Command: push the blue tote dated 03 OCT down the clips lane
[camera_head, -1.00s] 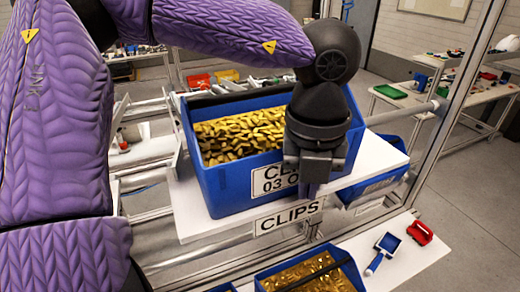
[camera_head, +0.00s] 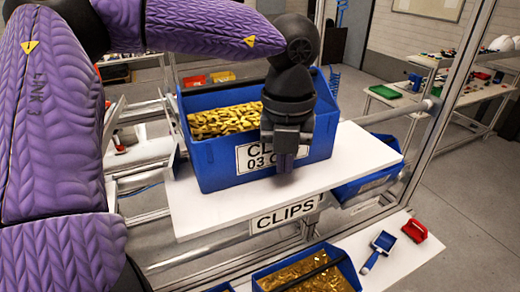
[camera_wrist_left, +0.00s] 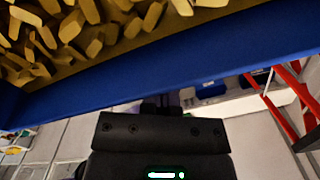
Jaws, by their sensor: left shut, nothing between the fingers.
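The blue tote (camera_head: 215,167) stands upright on a white shelf with a CLIPS sign (camera_head: 285,217) on its front edge. It is full of golden clips (camera_head: 225,120). Its front label (camera_head: 254,157) reads "03 O" before my gripper hides the rest. My left gripper (camera_head: 286,165) points down at the tote's front wall, shut and empty; I cannot tell whether it touches the wall. In the left wrist view the tote's blue rim (camera_wrist_left: 180,55) and the clips cross the top, above my left gripper (camera_wrist_left: 162,108). My right gripper is not in view.
Bare white shelf (camera_head: 345,160) lies in front and right of the tote. Below are another blue bin (camera_head: 310,272), a blue scoop (camera_head: 380,249) and a red clip-like item (camera_head: 414,230). A metal frame post (camera_head: 440,115) stands at right.

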